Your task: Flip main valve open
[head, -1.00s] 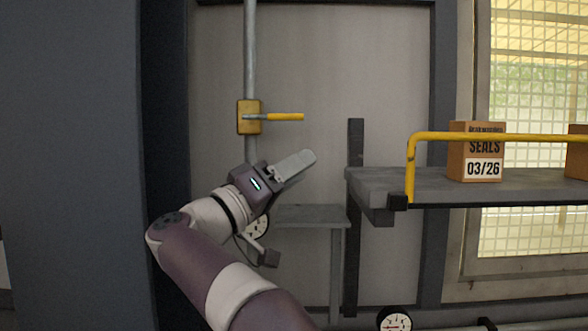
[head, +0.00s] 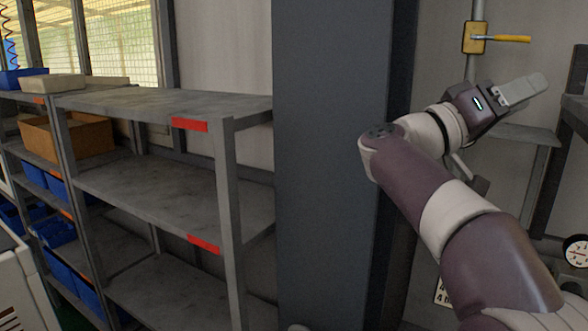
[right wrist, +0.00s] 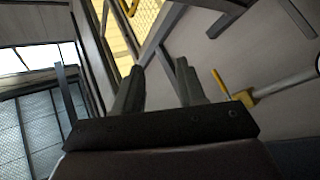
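The valve is a yellow block (head: 473,38) on a vertical grey pipe (head: 478,9) at the upper right of the head view. Its yellow handle (head: 510,38) points right, roughly level, across the pipe. My right gripper (head: 524,90) is just below the valve in the head view, apart from the handle. In the right wrist view its two fingers (right wrist: 160,85) stand apart with nothing between them. The valve block (right wrist: 243,98) and handle (right wrist: 220,84) show there, right of the fingers. My left gripper is not in view.
A grey metal shelf rack (head: 150,190) with blue bins (head: 60,232) and a cardboard box (head: 75,135) stands at the left. A dark grey column (head: 335,160) is left of my right arm. A small grey ledge (head: 525,135) and a gauge (head: 577,252) are at the right.

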